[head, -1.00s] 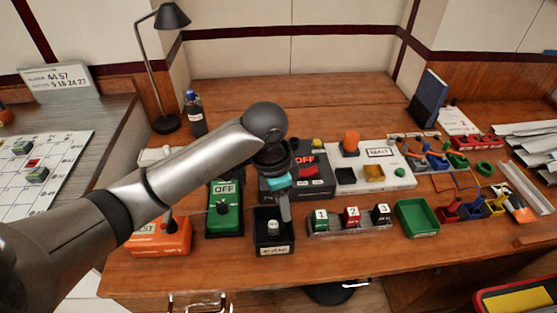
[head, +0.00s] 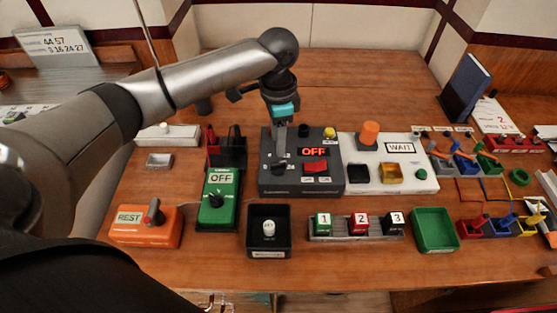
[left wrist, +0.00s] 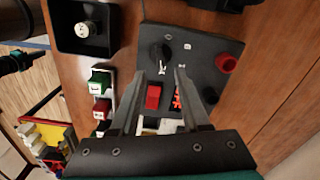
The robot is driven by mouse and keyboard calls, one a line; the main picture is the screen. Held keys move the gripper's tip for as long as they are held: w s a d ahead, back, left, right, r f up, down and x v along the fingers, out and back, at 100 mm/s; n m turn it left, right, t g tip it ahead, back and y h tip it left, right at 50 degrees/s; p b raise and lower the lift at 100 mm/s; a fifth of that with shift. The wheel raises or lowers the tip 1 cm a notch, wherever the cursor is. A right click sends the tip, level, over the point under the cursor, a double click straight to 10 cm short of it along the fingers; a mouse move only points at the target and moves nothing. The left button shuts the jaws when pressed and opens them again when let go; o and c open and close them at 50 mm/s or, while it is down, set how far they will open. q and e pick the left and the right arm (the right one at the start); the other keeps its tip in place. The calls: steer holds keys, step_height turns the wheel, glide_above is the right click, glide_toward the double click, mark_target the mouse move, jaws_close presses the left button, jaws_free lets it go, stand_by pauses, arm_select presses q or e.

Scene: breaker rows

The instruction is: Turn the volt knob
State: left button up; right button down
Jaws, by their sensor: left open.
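A dark grey panel (head: 330,186) with a red OFF display (head: 314,152) and a red switch (head: 316,168) stands mid-table. A large black knob (left wrist: 160,54) sits on its near left part. I cannot read a volt label, but this looks like the volt knob. My right gripper is not in view.
A green OFF box (head: 218,198), an orange REST box (head: 140,238) and a black tray (head: 252,230) stand left and in front. A white WAIT panel (head: 400,168) is close at right. Numbered blocks (head: 360,223) and a green tray (head: 434,230) stand in front. The table behind is clear.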

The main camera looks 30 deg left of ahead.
mark_target(278, 163)
arm_select(q)
step_height(278, 163, down, 6)
steer(key=shift+f+b, duration=0.2)
steer(key=shift+b, duration=0.55)
steer(key=shift+f, duration=0.55)
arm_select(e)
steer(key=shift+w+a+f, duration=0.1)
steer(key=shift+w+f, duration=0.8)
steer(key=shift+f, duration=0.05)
arm_select(q)
steer(key=shift+c, duration=0.3)
jaws_close()
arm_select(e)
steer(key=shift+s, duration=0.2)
